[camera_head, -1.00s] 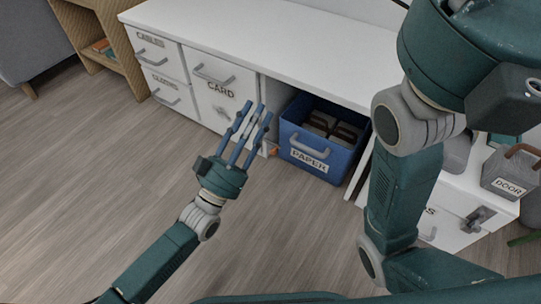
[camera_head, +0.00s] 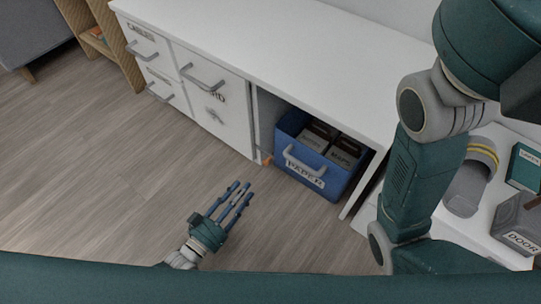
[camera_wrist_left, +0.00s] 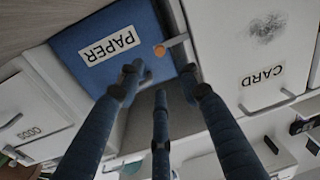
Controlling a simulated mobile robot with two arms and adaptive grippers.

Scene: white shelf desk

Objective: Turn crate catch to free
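The blue PAPER crate (camera_head: 310,172) sits in the open bay under the desk, and its front fills the upper middle of the left wrist view (camera_wrist_left: 145,65). The crate catch, a grey bar with an orange end (camera_wrist_left: 160,50), lies across the crate's edge beside the CARD door in that view. Its orange end is a small spot at the crate's left in the head view (camera_head: 267,160). My left gripper (camera_head: 236,190) is open and empty, in front of and below the crate. In the wrist view, its spread fingers (camera_wrist_left: 160,80) point toward the catch; contact is not visible. My right gripper is not in view.
The CARD door (camera_head: 215,100) and smaller drawers stand left of the crate. The white desktop (camera_head: 270,55) overhangs the bay. Wood floor (camera_head: 80,180) is open at left.

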